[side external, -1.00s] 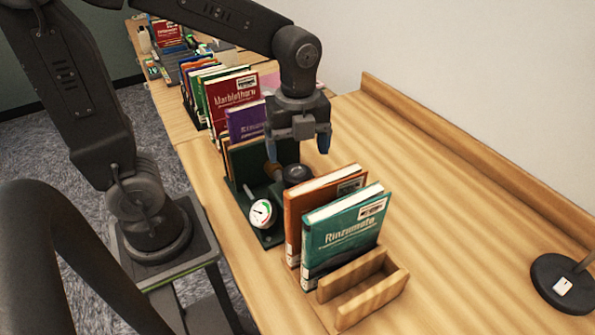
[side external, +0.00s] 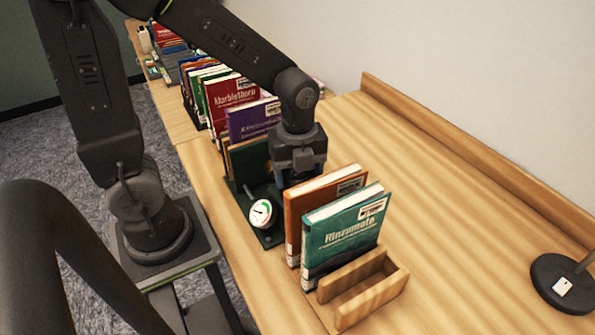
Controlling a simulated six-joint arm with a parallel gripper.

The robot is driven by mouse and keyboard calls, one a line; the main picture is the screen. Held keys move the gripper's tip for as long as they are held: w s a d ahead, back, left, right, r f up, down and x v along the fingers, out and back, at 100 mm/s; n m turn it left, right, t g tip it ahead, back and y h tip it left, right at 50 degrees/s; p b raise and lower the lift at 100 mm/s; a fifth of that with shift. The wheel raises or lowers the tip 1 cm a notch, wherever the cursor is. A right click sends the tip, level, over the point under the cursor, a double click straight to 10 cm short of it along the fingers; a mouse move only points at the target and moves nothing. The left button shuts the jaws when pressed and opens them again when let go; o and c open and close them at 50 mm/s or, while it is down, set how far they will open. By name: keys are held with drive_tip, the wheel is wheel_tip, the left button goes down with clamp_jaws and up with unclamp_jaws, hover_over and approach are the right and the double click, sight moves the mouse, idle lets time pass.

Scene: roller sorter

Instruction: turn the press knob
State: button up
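The press (side external: 241,200) is a dark green frame on the table with a round white dial gauge (side external: 261,213) on its front. The dark press knob is hidden now behind my gripper (side external: 297,178) and the books. My gripper points down over the knob's place, just behind the orange book (side external: 297,221). Its fingertips are mostly hidden, so I cannot tell whether they touch the knob or how far apart they are.
A teal book (side external: 343,238) stands beside the orange one, with a wooden holder (side external: 372,287) in front. A purple book (side external: 249,121) and a row of books stand behind the press. The table's right side is clear up to a black round base (side external: 563,284).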

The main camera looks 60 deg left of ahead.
drive_tip(key=c, duration=0.5)
drive_tip(key=shift+o, duration=0.2)
drive_tip(key=shift+n, duration=0.5)
